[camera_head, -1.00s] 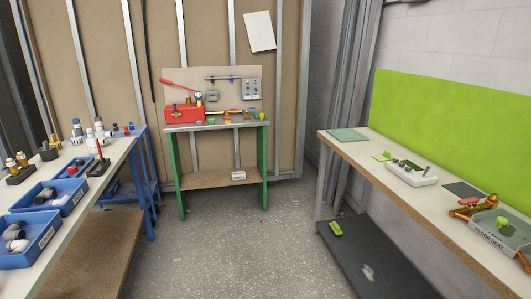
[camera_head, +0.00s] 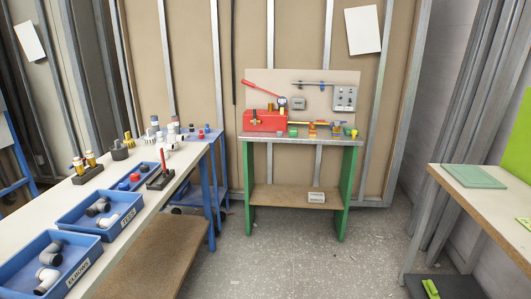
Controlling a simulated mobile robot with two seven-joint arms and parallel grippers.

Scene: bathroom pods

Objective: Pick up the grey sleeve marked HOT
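No marking that reads HOT can be made out, so I cannot tell which thing is the grey sleeve. Small grey, green, yellow and orange pieces lie on the top of the green-legged bench (camera_head: 300,140), too small to identify. On the left table, grey and white fittings (camera_head: 103,208) lie in the TEES bin (camera_head: 82,218), and more grey and white fittings (camera_head: 50,253) lie in the ELBOWS bin (camera_head: 60,268). A dark grey piece (camera_head: 120,151) stands farther back on that table. Neither of my grippers is in view.
The left table (camera_head: 40,210) also holds brass fittings (camera_head: 85,163) and white bottles. A right-hand table (camera_head: 500,190) carries a green mat (camera_head: 475,176). The grey floor (camera_head: 310,255) between the tables is clear.

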